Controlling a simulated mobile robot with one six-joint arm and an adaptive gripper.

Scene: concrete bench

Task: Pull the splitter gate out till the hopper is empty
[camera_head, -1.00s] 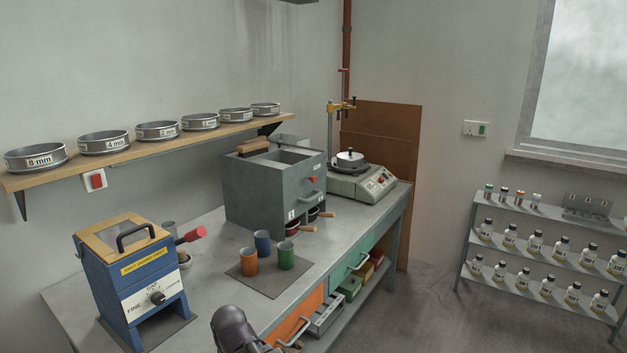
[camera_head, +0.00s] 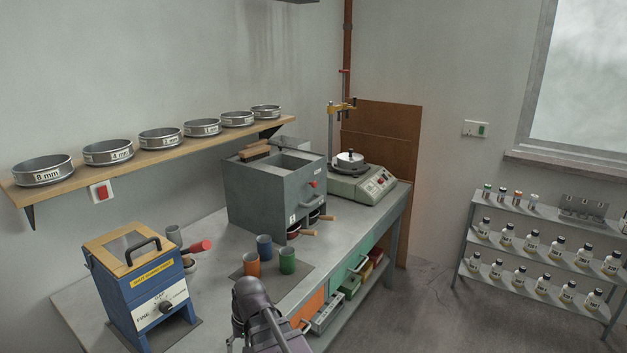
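The splitter (camera_head: 262,200) is a grey box standing at the back middle of the bench. Its open hopper (camera_head: 290,165) is on top; I cannot tell how much is in it. A grey bar handle (camera_head: 312,201) sits on its right-hand face under a red knob (camera_head: 314,184); this looks like the gate handle. Two pans with wooden handles (camera_head: 308,233) sit in the openings below. My gripper (camera_head: 258,325) is at the bottom edge in front of the bench, well apart from the splitter. Its fingers are mostly hidden or cut off, so its opening does not show.
Three cups, orange (camera_head: 251,264), blue (camera_head: 264,247) and green (camera_head: 287,260), stand on a dark mat between my arm and the splitter. A blue mill (camera_head: 150,300) stands left. A hotplate (camera_head: 362,185) stands behind right. A sieve shelf (camera_head: 160,157) hangs above.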

